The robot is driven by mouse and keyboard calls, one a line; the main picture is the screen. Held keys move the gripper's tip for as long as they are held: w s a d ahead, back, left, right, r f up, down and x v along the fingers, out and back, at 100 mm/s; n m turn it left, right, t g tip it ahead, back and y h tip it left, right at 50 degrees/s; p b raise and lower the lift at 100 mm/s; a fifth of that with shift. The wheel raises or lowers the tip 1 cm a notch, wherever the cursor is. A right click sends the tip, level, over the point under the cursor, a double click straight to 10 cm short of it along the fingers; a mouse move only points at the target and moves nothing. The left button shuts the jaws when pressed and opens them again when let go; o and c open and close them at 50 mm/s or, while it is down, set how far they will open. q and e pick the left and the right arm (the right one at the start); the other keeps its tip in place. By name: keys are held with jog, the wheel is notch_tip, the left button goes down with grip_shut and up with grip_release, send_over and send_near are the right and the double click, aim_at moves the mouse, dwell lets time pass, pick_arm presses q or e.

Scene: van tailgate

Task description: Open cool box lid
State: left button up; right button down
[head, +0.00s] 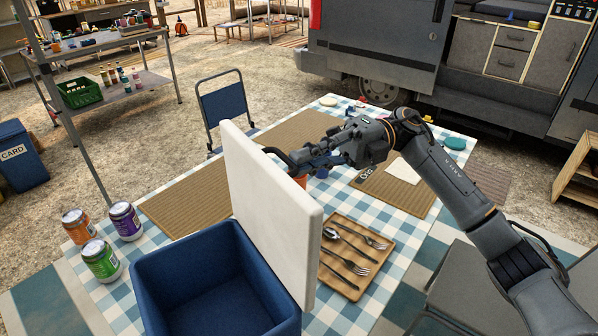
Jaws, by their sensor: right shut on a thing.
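The cool box (215,285) is blue and stands at the front of the table. Its white lid (265,205) stands roughly upright along the right side of the opening, so the box is open and I see into its blue inside. My right gripper (292,165) is at the lid's right face, near the upper edge, and is shut on the lid; a dark curved bar shows there, and the exact contact is partly hidden. My left gripper is not in view.
Three cans, including a green one (101,261), stand left of the box. A wooden tray (345,290) with cutlery lies right of the lid. Woven mats (185,205) cover parts of the checked tablecloth. A blue chair (224,105) stands behind the table.

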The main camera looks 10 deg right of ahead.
jog(key=shift+w+d+f+b, duration=0.15)
jog(key=shift+d+f+b, duration=0.05)
jog(key=shift+d+f, duration=0.35)
jog(key=shift+w+d+f+b, duration=0.15)
jog(key=shift+d+f, duration=0.25)
jog(key=shift+f, duration=0.1)
jog(key=c, duration=1.4)
grip_release()
jog(key=shift+c, duration=0.2)
jog(key=shift+a+r, duration=0.1)
jog(key=shift+r, duration=0.1)
jog(key=r+v, duration=0.1)
jog(key=v, duration=1.1)
jog(key=shift+f, duration=0.45)
